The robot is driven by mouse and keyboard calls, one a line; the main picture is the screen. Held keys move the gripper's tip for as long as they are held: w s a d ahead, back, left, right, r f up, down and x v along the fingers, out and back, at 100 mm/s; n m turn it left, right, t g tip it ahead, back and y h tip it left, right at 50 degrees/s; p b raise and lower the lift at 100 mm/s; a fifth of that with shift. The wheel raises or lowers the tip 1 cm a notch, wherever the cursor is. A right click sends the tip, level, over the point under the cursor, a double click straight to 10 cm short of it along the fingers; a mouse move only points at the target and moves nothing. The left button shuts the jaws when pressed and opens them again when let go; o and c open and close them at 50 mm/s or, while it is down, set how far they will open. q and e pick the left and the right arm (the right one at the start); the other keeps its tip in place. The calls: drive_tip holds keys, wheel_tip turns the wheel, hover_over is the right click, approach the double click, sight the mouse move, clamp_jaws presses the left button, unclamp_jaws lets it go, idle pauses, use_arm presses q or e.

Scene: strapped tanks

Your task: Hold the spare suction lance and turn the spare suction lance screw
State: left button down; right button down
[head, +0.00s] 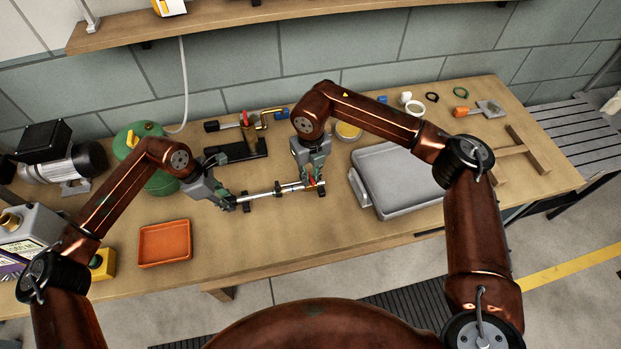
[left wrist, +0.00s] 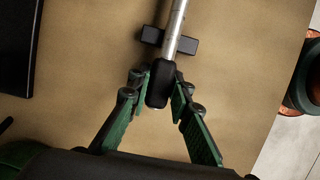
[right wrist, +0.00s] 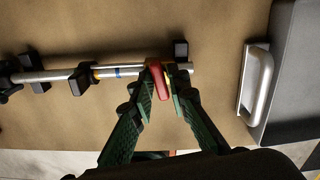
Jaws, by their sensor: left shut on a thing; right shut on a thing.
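The spare suction lance (head: 272,192) is a thin silver tube lying across the bench on small black rests. It also shows in the left wrist view (left wrist: 175,28) and the right wrist view (right wrist: 52,74). My left gripper (head: 233,203) is shut on the black grip (left wrist: 160,84) at its left end. My right gripper (head: 317,184) is shut on the red screw (right wrist: 159,80) near its right end. A yellow part shows beside the screw, and a blue band circles the tube left of it. The fingers partly hide the screw.
A grey lidded tray (head: 398,182) with a metal handle (right wrist: 255,80) stands right of the lance. An orange tray (head: 165,243) lies front left. A green tank (head: 150,185) and a motor pump (head: 75,165) stand at the left. A black stand (head: 236,152) is behind the lance.

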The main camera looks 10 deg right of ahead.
sight(311, 178)
drive_tip(key=shift+m, duration=1.2)
drive_tip(key=shift+m, duration=1.4)
drive_tip(key=c, duration=1.9)
unclamp_jaws()
drive_tip(key=shift+c, duration=0.2)
drive_tip(key=shift+r, duration=4)
drive_tip(key=shift+o, duration=0.2)
